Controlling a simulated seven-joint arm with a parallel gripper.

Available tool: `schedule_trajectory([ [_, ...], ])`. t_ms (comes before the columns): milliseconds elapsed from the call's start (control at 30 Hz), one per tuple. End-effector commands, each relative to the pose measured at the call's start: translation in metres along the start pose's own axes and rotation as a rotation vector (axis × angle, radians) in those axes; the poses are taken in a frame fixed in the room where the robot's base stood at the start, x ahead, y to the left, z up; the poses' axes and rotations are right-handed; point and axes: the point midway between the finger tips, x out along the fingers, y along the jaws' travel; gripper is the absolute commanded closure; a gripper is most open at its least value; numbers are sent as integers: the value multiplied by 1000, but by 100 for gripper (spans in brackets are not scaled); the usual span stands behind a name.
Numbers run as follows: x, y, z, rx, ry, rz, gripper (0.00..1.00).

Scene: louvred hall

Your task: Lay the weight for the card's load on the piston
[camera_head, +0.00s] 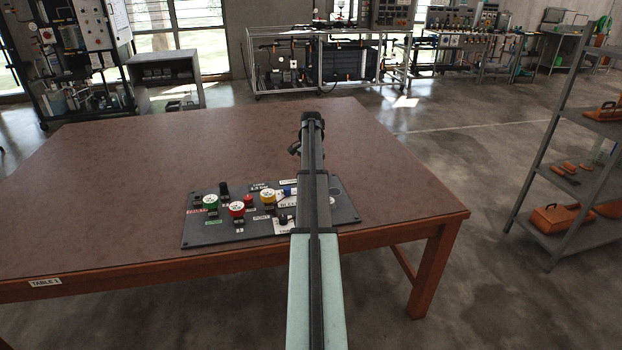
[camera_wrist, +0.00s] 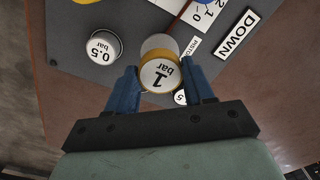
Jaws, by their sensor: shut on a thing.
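In the wrist view my gripper (camera_wrist: 162,88) has its two blue fingers shut on the 1 bar weight (camera_wrist: 161,74), a white-topped disc with a yellow-orange band. A pale round shape (camera_wrist: 160,43) shows just behind it; whether the weight touches it I cannot tell. The 0.5 bar weight (camera_wrist: 103,48) stands apart to the left. A "PISTON" label (camera_wrist: 197,46) lies to the right of the held weight. In the head view a small load card (camera_head: 261,186) is too small to read surely.
A "DOWN" label (camera_wrist: 237,35) shows in the wrist view. My arm hides part of the panel. The table's left side is clear.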

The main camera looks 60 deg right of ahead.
Motion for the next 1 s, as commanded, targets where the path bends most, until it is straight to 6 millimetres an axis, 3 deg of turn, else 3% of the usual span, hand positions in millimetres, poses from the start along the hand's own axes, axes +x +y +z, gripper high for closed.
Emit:
schedule_trajectory([
  [300,33,0,0,0,0,0,90],
  [667,36,0,0,0,0,0,90],
  [700,36,0,0,0,0,0,47],
  [1000,36,0,0,0,0,0,22],
])
